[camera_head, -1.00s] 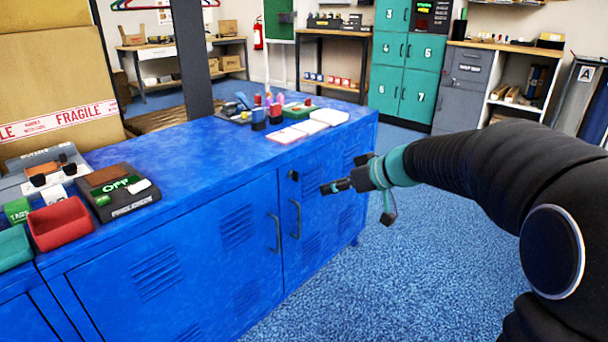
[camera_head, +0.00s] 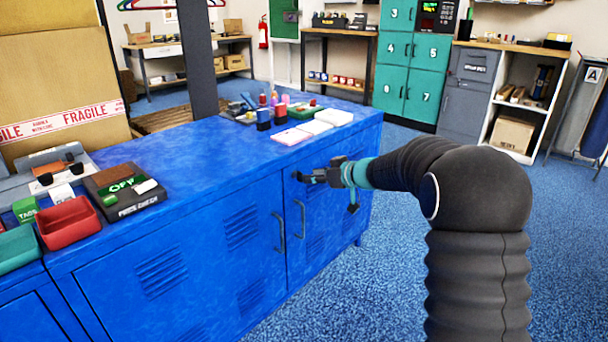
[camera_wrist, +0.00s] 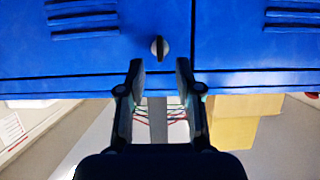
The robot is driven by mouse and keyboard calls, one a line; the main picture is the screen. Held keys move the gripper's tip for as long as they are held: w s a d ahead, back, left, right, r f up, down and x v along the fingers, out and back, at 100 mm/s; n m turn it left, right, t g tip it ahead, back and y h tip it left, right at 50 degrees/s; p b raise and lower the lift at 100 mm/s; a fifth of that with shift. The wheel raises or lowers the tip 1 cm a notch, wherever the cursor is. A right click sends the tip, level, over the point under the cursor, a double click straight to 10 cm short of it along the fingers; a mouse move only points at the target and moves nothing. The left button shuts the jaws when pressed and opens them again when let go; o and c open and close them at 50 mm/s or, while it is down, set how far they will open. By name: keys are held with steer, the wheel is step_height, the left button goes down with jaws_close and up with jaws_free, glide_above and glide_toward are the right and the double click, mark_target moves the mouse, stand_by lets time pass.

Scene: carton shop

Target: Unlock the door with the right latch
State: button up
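The blue cabinet (camera_head: 200,232) has two closed doors in the head view, a left door (camera_head: 190,270) and a right door (camera_head: 325,222), each with a vertical grey handle. The latch (camera_wrist: 159,47) is a small round metal knob with a dark bar across it, near the door seam and the cabinet's top edge in the wrist view. My gripper (camera_wrist: 161,72) is open and empty, its two fingertips just short of the latch and roughly either side of its line. In the head view my gripper (camera_head: 303,177) covers the latch.
The handles (camera_head: 280,232) (camera_head: 300,219) stick out below the latch. Blue floor (camera_head: 395,270) in front is clear.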

steer(key=shift+p+x, duration=0.35)
steer(key=shift+x, duration=2.15)
jaws_close()
